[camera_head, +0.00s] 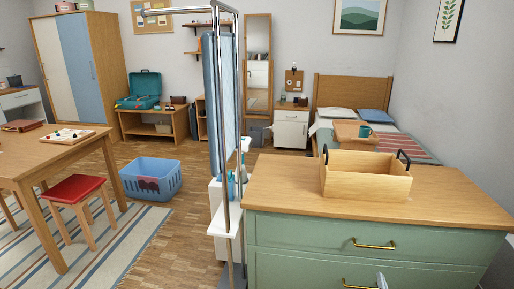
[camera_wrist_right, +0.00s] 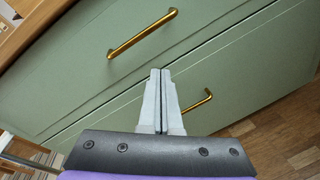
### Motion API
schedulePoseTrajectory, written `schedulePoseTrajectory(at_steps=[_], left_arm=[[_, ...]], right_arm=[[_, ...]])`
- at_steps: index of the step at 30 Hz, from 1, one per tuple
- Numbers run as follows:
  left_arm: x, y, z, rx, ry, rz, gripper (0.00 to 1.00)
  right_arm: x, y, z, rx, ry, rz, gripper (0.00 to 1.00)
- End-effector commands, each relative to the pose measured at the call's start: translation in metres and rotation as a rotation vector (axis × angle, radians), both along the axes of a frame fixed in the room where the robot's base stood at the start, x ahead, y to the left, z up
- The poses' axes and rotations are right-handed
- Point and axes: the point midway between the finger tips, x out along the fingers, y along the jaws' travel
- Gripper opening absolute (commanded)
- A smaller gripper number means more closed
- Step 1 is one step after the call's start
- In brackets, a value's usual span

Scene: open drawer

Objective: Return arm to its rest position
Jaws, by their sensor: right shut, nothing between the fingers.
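My right gripper (camera_head: 381,281) shows only as a pale tip at the bottom edge of the head view, in front of the green dresser (camera_head: 300,226). In the right wrist view its two grey fingers (camera_wrist_right: 161,74) are pressed together with nothing between them. They point at the drawer fronts, between the upper brass handle (camera_wrist_right: 142,34) and the lower brass handle (camera_wrist_right: 198,101). The fingers are not around either handle. In the head view the upper drawer front looks flush with the dresser. My left gripper is not in view.
A wooden box (camera_head: 365,177) with dark handles stands on the dresser top. A metal clothes rail (camera_head: 227,140) stands left of the dresser. A blue basket (camera_head: 150,181), a red stool (camera_head: 76,189) and a table (camera_head: 50,156) are farther left. Wood floor (camera_wrist_right: 270,150) is clear beside the dresser.

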Motion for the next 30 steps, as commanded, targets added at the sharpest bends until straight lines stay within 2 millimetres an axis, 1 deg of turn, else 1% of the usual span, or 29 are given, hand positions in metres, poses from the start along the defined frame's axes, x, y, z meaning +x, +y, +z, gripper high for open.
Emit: schedulePoseTrajectory(at_steps=[1,4,6,8,11,13,17,18,20,21,23,24,27,30], left_arm=[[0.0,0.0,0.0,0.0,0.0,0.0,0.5],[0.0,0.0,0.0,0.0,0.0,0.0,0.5],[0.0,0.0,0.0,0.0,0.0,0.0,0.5],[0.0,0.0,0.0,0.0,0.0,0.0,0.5],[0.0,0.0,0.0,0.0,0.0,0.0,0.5],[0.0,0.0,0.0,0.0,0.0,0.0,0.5],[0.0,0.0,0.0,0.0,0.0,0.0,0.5],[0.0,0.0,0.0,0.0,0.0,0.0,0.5],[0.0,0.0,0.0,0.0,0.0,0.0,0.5],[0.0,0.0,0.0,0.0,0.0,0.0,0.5],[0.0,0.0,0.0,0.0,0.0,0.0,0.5],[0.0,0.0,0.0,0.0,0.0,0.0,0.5],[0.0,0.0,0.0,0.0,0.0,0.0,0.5],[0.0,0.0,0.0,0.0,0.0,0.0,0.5]], right_arm=[[-0.004,0.014,0.017,0.11,-0.002,-0.03,0.0],[-0.018,0.036,0.04,0.349,-0.007,-0.11,0.0],[-0.032,0.054,0.054,0.514,-0.008,-0.172,0.0],[-0.047,0.07,0.064,0.651,-0.008,-0.227,0.0],[-0.077,0.097,0.076,0.875,-0.006,-0.331,0.0],[-0.101,0.117,0.082,1.026,-0.002,-0.41,0.0],[-0.153,0.154,0.087,1.292,0.009,-0.577,0.0],[-0.171,0.165,0.087,1.368,0.014,-0.633,0.0],[-0.199,0.182,0.086,1.478,0.021,-0.723,0.0],[-0.217,0.193,0.085,1.545,0.026,-0.785,0.0],[-0.244,0.208,0.082,1.636,0.035,-0.877,0.0],[-0.261,0.217,0.079,1.688,0.038,-0.936,0.0],[-0.298,0.236,0.073,1.791,0.048,-1.071,0.0],[-0.331,0.252,0.066,1.868,0.055,-1.194,0.0]])
